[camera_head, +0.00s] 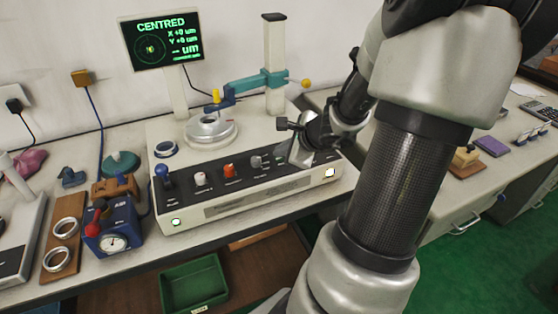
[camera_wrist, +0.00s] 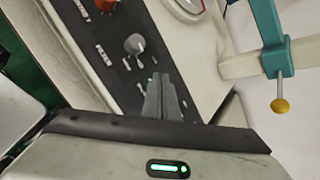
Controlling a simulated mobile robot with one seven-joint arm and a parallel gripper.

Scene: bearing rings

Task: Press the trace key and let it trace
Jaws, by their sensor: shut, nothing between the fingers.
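The roundness machine's dark control panel (camera_head: 250,186) carries a blue lever (camera_head: 163,173), a white knob (camera_head: 200,179), an orange knob (camera_head: 229,171) and a grey knob (camera_head: 255,162). My gripper (camera_head: 286,163) is over the panel's right part, right of the grey knob. In the wrist view its shut, empty fingers (camera_wrist: 163,82) point at the panel beside the grey knob (camera_wrist: 134,44). A small green spot (camera_wrist: 150,80) shows at the fingertips; the trace key itself is mostly hidden, and I cannot tell whether they touch it. The screen (camera_head: 161,40) reads CENTRED, X +0, Y +0, with dashes for the um value.
A ring sits on the round turntable (camera_head: 211,130), with the teal stylus arm (camera_head: 250,82) beside it. A blue gauge (camera_head: 112,240) and a wooden board (camera_head: 61,238) with rings stand at left. A green bin (camera_head: 194,284) is below the bench.

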